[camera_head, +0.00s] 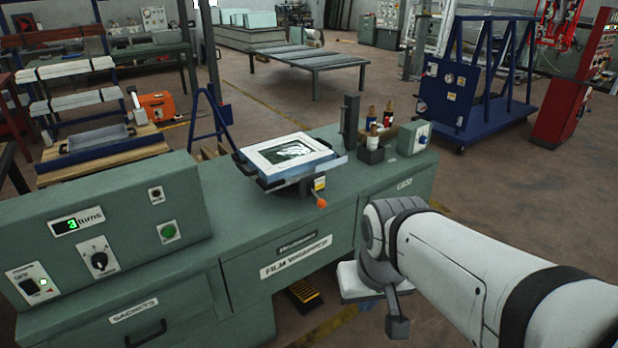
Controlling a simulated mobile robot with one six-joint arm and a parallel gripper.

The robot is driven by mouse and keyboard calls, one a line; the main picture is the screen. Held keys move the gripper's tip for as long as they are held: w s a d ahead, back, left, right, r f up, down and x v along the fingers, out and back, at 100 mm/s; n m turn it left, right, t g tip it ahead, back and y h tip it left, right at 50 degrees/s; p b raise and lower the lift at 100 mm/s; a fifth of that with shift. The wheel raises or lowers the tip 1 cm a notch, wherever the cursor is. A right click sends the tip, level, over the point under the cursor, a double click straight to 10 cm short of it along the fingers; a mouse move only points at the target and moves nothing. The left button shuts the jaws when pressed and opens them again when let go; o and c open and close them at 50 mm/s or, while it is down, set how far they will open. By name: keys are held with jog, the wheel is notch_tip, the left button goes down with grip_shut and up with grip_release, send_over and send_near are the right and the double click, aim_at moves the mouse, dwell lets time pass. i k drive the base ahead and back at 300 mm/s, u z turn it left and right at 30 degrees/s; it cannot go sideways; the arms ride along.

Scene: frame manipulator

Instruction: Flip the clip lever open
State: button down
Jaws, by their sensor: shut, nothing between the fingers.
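A framed picture with a white border (262,155) lies on a blue-grey holder (272,184) on top of the green bench. A small lever with an orange knob (321,202) sticks out at the holder's front right, below a yellow label. Dark clip-like parts (243,165) sit at the holder's left edge. It is too small to tell which part is the clip lever or how it stands. My gripper (397,327) is shut and empty. It hangs low in front of the bench, right of and apart from the holder.
The green bench (225,225) has a control box (100,243) at left. A dark upright post (350,122), several bottles in a dark stand (371,154) and a small switch box (414,138) stand right of the holder.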

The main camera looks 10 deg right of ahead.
aim_at(322, 203)
jog(key=z, duration=0.1)
jog(key=i, duration=1)
